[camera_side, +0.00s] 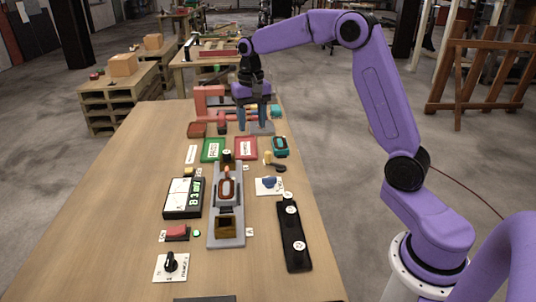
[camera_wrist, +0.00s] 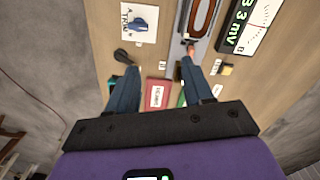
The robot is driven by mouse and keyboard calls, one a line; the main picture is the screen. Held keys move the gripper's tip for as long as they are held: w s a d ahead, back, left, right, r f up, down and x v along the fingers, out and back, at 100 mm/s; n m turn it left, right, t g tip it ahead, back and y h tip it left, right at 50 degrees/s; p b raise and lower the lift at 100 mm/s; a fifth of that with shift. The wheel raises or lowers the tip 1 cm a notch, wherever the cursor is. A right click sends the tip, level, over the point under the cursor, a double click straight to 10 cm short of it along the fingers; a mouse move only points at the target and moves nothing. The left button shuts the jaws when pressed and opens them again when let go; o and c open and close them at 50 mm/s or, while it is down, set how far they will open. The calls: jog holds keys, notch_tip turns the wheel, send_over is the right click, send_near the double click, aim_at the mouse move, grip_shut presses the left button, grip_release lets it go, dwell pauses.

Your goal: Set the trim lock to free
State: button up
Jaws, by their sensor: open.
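A blue knob (camera_side: 269,182) sits on a small white plate (camera_side: 262,191) right of the grey conveyor. In the wrist view the blue knob (camera_wrist: 140,24) is at the top left, on a white plate (camera_wrist: 129,34) with lettering that seems to include "TRIM". Which way the knob points against its marks is too small to tell. My gripper (camera_side: 252,127) is open and empty, with its blue fingers pointing down near the far end of the table, well beyond the knob. In the wrist view my gripper (camera_wrist: 160,66) has its two fingers spread apart.
The grey conveyor (camera_side: 211,240) runs down the middle. A meter (camera_side: 183,199) stands left of it, a black strip (camera_side: 294,248) right. Green (camera_side: 204,157) and red (camera_side: 254,154) trays lie nearer than my gripper. A black knob (camera_side: 170,263) is at front left. The table's left side is clear.

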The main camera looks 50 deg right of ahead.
aim_at(268, 152)
jog(key=w+d+f+m, duration=0.1)
jog(key=w+d+m, duration=0.15)
jog(key=d, duration=0.35)
jog(key=w+d+f+m, duration=0.1)
jog(key=w+d+m, duration=0.15)
jog(key=d, duration=0.35)
jog(key=f, duration=1.7)
jog(key=shift+s+d, duration=0.2)
jog(key=shift+s, duration=0.05)
grip_shut()
